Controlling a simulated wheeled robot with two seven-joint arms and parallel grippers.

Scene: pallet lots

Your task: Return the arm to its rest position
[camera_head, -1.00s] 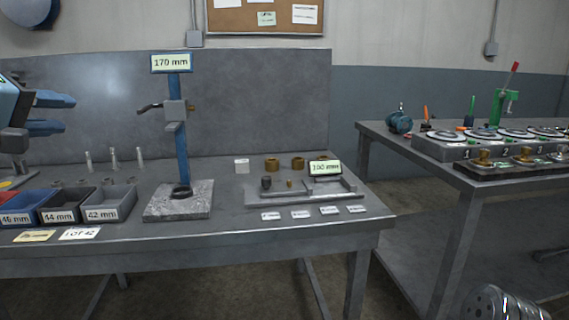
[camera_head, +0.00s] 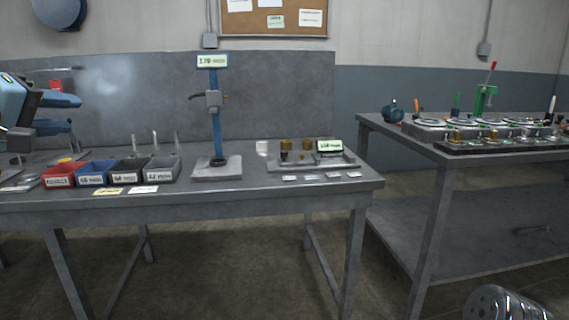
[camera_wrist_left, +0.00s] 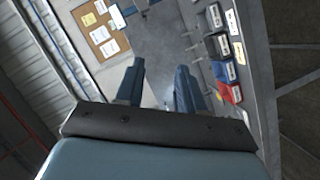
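My left gripper (camera_head: 64,113) is at the left edge of the head view, above the left end of the workbench (camera_head: 270,198). Its two blue fingers are apart, with nothing between them. In the left wrist view the fingers of the left gripper (camera_wrist_left: 160,88) also stand apart and empty, with the bench and its bins beyond them. My right gripper is out of view. A silver round part at the bottom right of the head view seems to be mine.
Red (camera_head: 59,176), blue (camera_head: 93,174) and grey bins (camera_head: 165,172) line the bench's left half. A blue-post stand (camera_head: 216,130) rises from a stone base beside a grey tray (camera_head: 290,164). A second table (camera_head: 450,157) stands at right. Open floor lies in front.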

